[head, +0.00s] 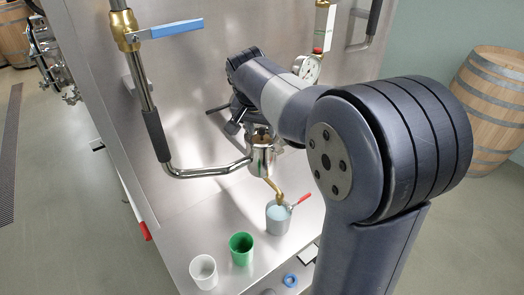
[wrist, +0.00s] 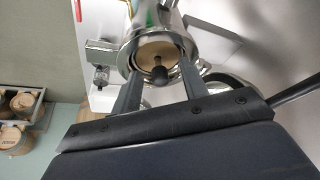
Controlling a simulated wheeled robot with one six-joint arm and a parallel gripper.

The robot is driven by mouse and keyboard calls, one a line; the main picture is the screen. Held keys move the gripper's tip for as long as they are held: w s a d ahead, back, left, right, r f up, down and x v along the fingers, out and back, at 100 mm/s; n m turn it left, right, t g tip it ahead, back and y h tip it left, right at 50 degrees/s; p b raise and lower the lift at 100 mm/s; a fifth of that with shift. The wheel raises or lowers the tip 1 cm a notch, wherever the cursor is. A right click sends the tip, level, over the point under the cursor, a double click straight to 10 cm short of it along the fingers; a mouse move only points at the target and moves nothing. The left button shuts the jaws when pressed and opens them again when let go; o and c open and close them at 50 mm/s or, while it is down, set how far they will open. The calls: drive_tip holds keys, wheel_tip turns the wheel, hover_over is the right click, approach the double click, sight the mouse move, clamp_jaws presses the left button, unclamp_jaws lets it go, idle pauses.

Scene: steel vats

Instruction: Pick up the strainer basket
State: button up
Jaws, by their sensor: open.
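The strainer basket appears to be the tan, round-topped piece with a dark knob (wrist: 160,74) inside the open mouth of a steel housing (wrist: 141,52) in the wrist view. Its body is hidden in the housing. In the head view the steel housing (head: 261,158) stands on the bent pipe, with a dark top partly covered by my arm. My gripper (wrist: 160,80) is open, with one finger on each side of the knob and nothing held. I cannot tell whether either finger touches the housing rim.
A pipe with a black grip and blue-handled valve (head: 171,29) stands left of the housing. A brass tap with red handle is above a grey cup (head: 278,219). Green (head: 241,249) and white (head: 203,272) cups stand on the steel shelf. A gauge (head: 307,68) is behind my arm.

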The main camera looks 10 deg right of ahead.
clamp_jaws()
idle(0.3)
idle(0.3)
